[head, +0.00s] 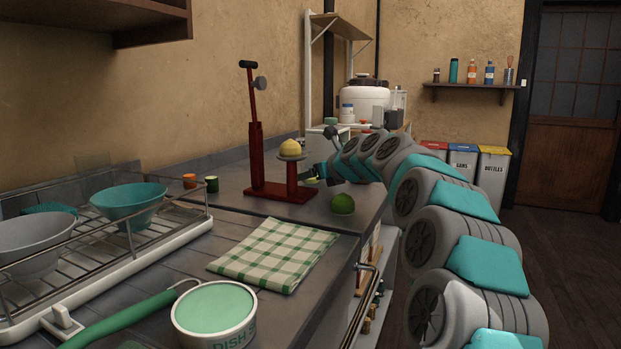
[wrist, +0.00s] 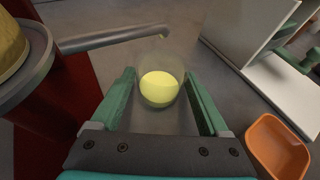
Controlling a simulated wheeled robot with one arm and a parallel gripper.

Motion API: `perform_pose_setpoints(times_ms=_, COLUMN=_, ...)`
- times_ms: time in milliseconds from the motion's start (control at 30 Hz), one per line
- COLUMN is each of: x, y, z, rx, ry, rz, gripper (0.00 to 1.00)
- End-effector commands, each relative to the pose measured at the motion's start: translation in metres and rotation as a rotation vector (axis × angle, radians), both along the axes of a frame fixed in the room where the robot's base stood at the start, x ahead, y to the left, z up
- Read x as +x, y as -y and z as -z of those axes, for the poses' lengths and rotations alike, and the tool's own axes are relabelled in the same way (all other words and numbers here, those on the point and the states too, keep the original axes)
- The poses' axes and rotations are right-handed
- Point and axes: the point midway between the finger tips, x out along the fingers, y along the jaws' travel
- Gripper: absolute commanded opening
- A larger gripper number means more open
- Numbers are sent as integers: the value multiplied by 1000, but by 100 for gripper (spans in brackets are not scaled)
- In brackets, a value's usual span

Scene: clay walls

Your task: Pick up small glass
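The small glass (wrist: 160,82) is clear, holds yellow liquid and stands on the grey counter in the wrist view. It is between the two green fingers of my gripper (wrist: 158,74), near their tips. The fingers are open, with a narrow gap visible on each side of the glass. In the head view my gripper (head: 316,172) is beside the red press, and only a bit of the yellow in the glass (head: 312,181) shows; the rest is hidden.
The red press (head: 258,165) stands close by, with a yellow fruit (head: 290,146) on its round plate. Its metal spout (wrist: 112,39) reaches near the glass. An orange bowl (wrist: 276,146) is at lower right in the wrist view.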

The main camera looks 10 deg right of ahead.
Motion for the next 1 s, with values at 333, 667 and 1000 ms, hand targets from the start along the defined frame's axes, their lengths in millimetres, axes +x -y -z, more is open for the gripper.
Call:
perform_pose_setpoints(times_ms=333, x=0, y=0, z=0, rx=0, ry=0, rz=0, gripper=38)
perform_pose_setpoints(times_ms=667, x=0, y=0, z=0, rx=0, ry=0, rz=0, gripper=4)
perform_pose_setpoints(times_ms=1000, x=-3, y=2, z=-4, rx=0, ry=0, rz=0, gripper=4)
